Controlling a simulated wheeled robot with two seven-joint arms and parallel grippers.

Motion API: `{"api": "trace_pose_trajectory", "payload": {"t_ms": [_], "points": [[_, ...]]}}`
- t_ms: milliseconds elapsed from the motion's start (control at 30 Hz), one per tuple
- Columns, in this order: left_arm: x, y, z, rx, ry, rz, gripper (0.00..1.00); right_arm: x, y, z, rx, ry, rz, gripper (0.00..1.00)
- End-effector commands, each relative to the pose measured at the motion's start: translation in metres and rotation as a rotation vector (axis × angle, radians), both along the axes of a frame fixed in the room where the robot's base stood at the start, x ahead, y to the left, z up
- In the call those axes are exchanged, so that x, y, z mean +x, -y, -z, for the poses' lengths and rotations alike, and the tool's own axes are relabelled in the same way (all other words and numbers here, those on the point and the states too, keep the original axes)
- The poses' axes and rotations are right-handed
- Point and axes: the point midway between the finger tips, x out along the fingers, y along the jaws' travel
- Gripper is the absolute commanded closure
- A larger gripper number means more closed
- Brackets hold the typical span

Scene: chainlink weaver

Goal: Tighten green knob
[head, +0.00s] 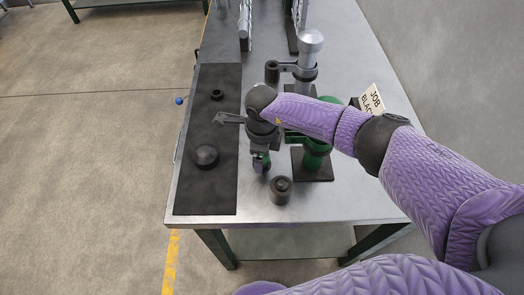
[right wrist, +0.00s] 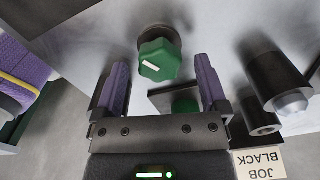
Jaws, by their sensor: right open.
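The green knob (right wrist: 158,62) has a lobed rim and a white mark on its face, and sits on a dark round mount in the right wrist view. My right gripper (right wrist: 162,66) is open, with its two purple fingers on either side of the knob. Gaps show between the fingers and the knob, and the fingers do not appear to touch it. In the head view my right gripper (head: 261,163) points down over the workbench (head: 190,222), and the knob is largely hidden by it. My left gripper is not in view.
A green post on a dark plate (head: 312,174) stands right of the gripper. A grey cylinder (head: 309,60) stands behind, and a black cylinder (head: 281,191) in front. A dark mat (head: 208,135) carries black round parts. A "JOB BLACK" card (head: 372,101) stands at right.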

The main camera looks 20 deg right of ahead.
Motion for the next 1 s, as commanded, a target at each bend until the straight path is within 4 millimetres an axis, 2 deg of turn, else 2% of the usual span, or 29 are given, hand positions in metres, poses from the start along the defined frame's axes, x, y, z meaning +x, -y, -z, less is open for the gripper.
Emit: {"api": "trace_pose_trajectory", "payload": {"t_ms": [67,133,300,400,500,1000], "points": [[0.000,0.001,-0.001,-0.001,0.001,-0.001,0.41,0.000,0.000,-0.004,0.000,0.000,0.000,0.07],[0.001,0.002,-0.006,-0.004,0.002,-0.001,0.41,0.001,0.000,-0.016,0.002,0.002,-0.001,0.07],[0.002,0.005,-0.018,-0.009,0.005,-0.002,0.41,0.001,0.000,-0.061,0.001,0.005,-0.001,0.07],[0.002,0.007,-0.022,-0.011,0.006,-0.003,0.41,0.001,0.000,-0.082,0.001,0.004,-0.001,0.07],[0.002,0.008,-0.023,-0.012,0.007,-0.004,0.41,0.001,0.000,-0.095,0.001,0.003,0.001,0.07],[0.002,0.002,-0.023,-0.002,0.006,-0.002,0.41,0.000,-0.002,-0.099,0.006,-0.001,-0.001,0.07]]}}
